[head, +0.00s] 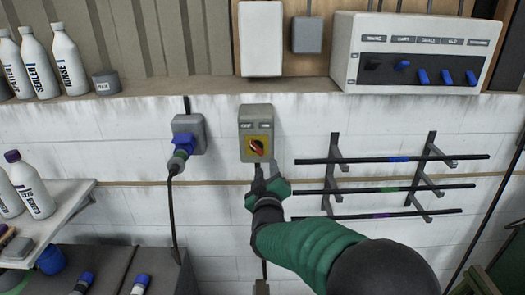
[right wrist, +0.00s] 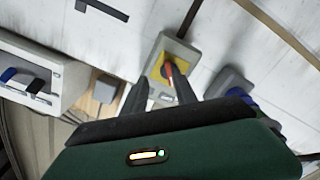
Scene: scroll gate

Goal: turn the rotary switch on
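The rotary switch (head: 256,117) is a grey wall box with a yellow plate and a red knob (head: 257,147) that sits slanted in the head view. The switch also shows in the right wrist view (right wrist: 163,55), with its red knob (right wrist: 169,72). My right gripper (head: 263,170) is just below and in front of the knob. In the right wrist view its two dark fingers (right wrist: 161,82) are apart and point at the switch, with the knob showing past their tips. I cannot tell if they touch it. My left gripper is out of view.
A grey socket with a blue plug (head: 184,143) and hanging cable is left of the switch. A rack with several rods (head: 395,159) is at the right. Above are a ledge with bottles (head: 68,60) and a white panel of blue switches (head: 415,52).

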